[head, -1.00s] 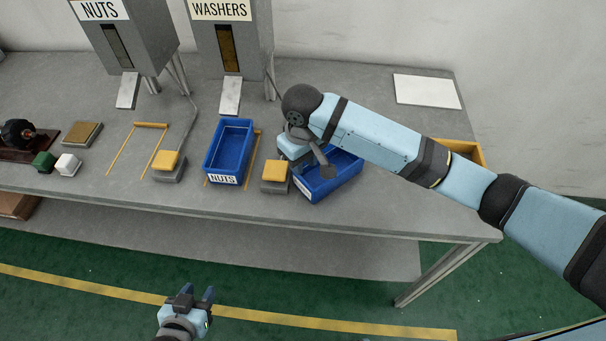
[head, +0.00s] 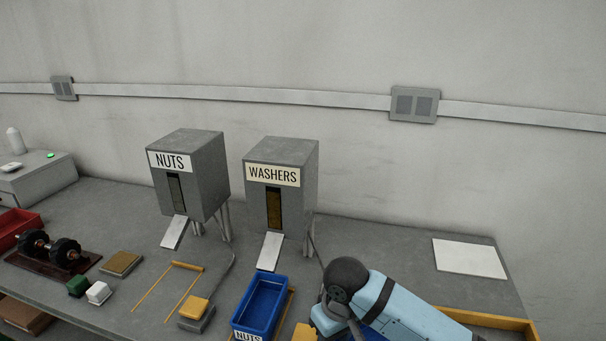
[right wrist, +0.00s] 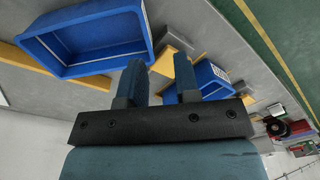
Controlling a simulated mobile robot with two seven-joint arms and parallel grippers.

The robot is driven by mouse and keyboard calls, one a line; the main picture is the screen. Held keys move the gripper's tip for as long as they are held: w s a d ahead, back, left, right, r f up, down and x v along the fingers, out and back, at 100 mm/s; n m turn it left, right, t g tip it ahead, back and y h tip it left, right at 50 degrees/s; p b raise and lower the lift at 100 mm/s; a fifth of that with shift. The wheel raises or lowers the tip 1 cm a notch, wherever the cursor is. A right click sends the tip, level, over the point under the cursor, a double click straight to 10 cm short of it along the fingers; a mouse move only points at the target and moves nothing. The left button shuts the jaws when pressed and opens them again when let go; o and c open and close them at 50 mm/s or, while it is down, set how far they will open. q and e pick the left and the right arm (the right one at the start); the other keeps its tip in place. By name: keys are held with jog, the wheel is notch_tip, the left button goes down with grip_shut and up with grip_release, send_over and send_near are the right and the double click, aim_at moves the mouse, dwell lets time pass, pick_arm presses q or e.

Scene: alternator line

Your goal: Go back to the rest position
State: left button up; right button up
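My right arm (head: 415,312) reaches in from the lower right of the head view, over the bench beside the blue NUTS bin (head: 262,281). Its gripper is cut off by the bottom edge there. In the right wrist view the two fingers of my right gripper (right wrist: 158,68) stand apart with nothing held between them. A second blue bin (right wrist: 147,32) shows beyond the fingers at the left, and the labelled blue bin (right wrist: 216,76) is at the right. My left gripper is in neither current view.
The NUTS dispenser (head: 206,178) and WASHERS dispenser (head: 300,200) stand on the bench. A dark rotor part (head: 66,252), green block (head: 78,286) and white block (head: 98,293) lie at the left. A white sheet (head: 469,257) lies on clear bench at the right.

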jog(key=s+f+y, duration=0.2)
jog(key=s+f, duration=0.1)
jog(key=s, duration=0.4)
jog(key=s+d+f+m+t+h, duration=0.2)
jog(key=s+d+m+t, duration=0.15)
jog(key=s+d, duration=1.5)
jog(key=w+a+f+t+y+p, duration=0.2)
jog(key=w+a+f+t, duration=0.4)
jog(key=f, duration=0.4)
jog(key=shift+f+t+p, duration=0.2)
jog(key=shift+t+p, duration=0.3)
jog(key=shift+t, duration=0.15)
jog(key=shift+w+n, duration=0.1)
jog(key=shift+n, duration=0.15)
